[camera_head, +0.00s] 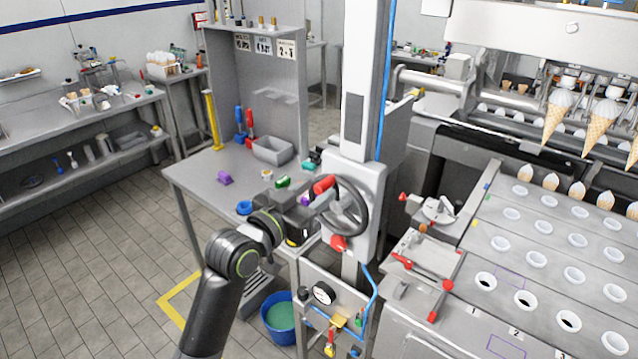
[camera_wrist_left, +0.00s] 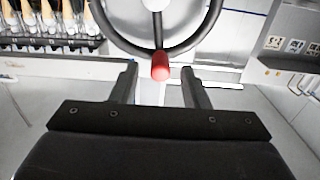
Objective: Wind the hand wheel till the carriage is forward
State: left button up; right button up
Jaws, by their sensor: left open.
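The hand wheel (camera_head: 361,226) is a dark ring on a pale column housing in the head view, and part of it shows in the wrist view (camera_wrist_left: 203,35). Its red handle (camera_head: 324,184) is at the upper left of the rim. In the wrist view the handle (camera_wrist_left: 160,66) lies in line with the gap between my fingers, apparently just past their tips. My left gripper (camera_head: 313,207) is open beside the wheel and holds nothing. I cannot tell which part is the carriage. My right gripper is not in view.
A red knob (camera_head: 338,243) sits below the wheel. A grey bench (camera_head: 205,170) with a bin (camera_head: 272,150) stands behind my left arm. A blue bucket (camera_head: 280,318) is on the floor below. The cone machine's slotted top (camera_head: 545,225) is at right.

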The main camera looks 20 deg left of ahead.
pick_arm(q)
jog(key=shift+x, duration=1)
grip_shut()
